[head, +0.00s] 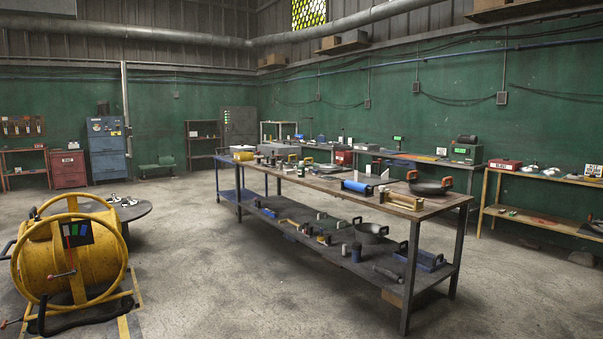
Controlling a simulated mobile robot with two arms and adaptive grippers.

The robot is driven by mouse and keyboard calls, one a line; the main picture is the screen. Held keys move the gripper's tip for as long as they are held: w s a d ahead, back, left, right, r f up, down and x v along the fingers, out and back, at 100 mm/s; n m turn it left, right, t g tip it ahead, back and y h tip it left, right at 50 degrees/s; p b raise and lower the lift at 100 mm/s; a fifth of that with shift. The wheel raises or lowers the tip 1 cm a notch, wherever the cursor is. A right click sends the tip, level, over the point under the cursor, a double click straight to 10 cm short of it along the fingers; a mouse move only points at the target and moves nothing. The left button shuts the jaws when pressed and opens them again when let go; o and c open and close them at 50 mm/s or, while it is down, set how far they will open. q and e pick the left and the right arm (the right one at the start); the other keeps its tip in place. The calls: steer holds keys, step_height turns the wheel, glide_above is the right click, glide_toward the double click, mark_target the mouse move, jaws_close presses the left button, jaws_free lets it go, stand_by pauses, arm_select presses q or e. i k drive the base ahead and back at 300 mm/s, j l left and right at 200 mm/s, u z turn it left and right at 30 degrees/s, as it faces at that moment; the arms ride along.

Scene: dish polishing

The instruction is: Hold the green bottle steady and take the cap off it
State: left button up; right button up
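Neither of my grippers shows in the head view. I cannot make out a green bottle or its cap for certain. Several small upright items (301,168) stand on the far half of the long workbench (425,208), too small to tell apart, with a little green among them. Whether one of them is the bottle I cannot tell.
A black pan (430,187) and blue rollers (356,186) are on the workbench. A pot (370,233) stands on its lower shelf. A yellow drum machine (45,260) stands at left by a round dark table (133,210). The concrete floor between is clear.

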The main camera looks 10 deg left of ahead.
mark_target(300, 168)
steer(key=i+u, duration=0.2)
steer(key=i, duration=0.3)
steer(key=i+u, duration=0.2)
steer(key=i, duration=0.35)
steer(key=i+l+u, duration=0.2)
steer(key=i, duration=0.3)
steer(key=i+l+u, duration=0.2)
steer(key=i, duration=0.3)
steer(key=i+l+u, duration=0.15)
steer(key=i, duration=0.3)
steer(key=i+j, duration=0.1)
steer(key=i, duration=1.3)
steer(key=i+j+z, duration=0.1)
steer(key=i, duration=0.55)
steer(key=i+z, duration=0.1)
steer(key=i, duration=0.45)
steer(key=i+z, duration=0.15)
steer(key=i, duration=0.35)
steer(key=i+j+z, duration=0.1)
steer(key=i, duration=0.45)
steer(key=i+j+z, duration=0.1)
steer(key=i, duration=0.4)
steer(key=j, duration=0.1)
